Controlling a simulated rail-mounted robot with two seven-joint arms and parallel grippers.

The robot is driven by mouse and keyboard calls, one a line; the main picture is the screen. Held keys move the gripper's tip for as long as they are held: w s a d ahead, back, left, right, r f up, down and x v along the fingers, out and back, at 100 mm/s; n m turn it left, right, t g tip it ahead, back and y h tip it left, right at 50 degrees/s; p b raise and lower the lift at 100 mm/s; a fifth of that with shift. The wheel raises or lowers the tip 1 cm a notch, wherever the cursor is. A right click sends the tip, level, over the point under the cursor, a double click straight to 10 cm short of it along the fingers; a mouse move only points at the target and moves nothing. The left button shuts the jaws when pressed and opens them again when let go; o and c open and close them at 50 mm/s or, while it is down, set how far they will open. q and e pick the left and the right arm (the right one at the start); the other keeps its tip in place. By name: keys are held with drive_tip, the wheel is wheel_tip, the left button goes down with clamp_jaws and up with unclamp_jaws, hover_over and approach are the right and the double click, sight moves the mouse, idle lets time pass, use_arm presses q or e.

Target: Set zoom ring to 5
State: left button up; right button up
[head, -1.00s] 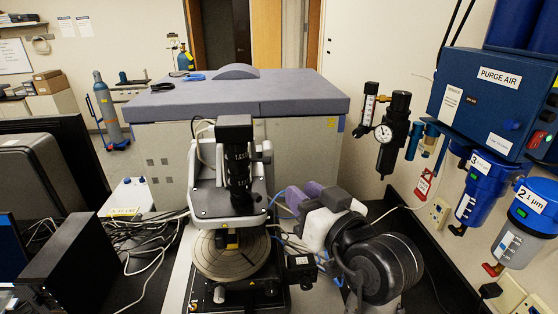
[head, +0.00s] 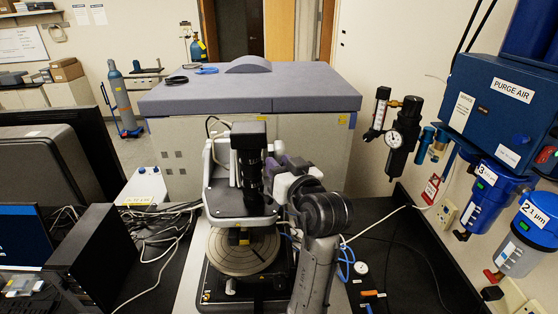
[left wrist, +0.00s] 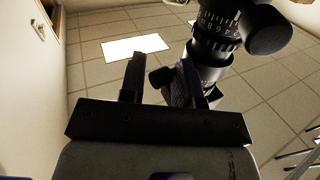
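The black zoom tube (head: 250,170) stands upright on the profiler, above its round stage (head: 243,252). In the left wrist view, the zoom ring (left wrist: 216,42) shows white marks and digits, too small to read surely, with a round black knob (left wrist: 268,30) beside it. My left gripper (head: 277,172) is just right of the tube in the head view, its fingertips hard to make out there. In the left wrist view my left gripper (left wrist: 165,75) is open, with a gap between its fingers. The right finger is close to the tube below the ring; I cannot tell if they touch. My right gripper is not in view.
A grey-topped cabinet (head: 245,90) stands behind the profiler. The blue purge air box (head: 505,105), filters and a gauge (head: 394,139) hang on the right wall. A black box (head: 92,255) and cables lie left. The black bench at the right has some free room.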

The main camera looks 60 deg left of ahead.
use_arm(q)
drive_tip(key=shift+a, duration=0.25)
drive_tip(key=shift+c, duration=0.2)
clamp_jaws()
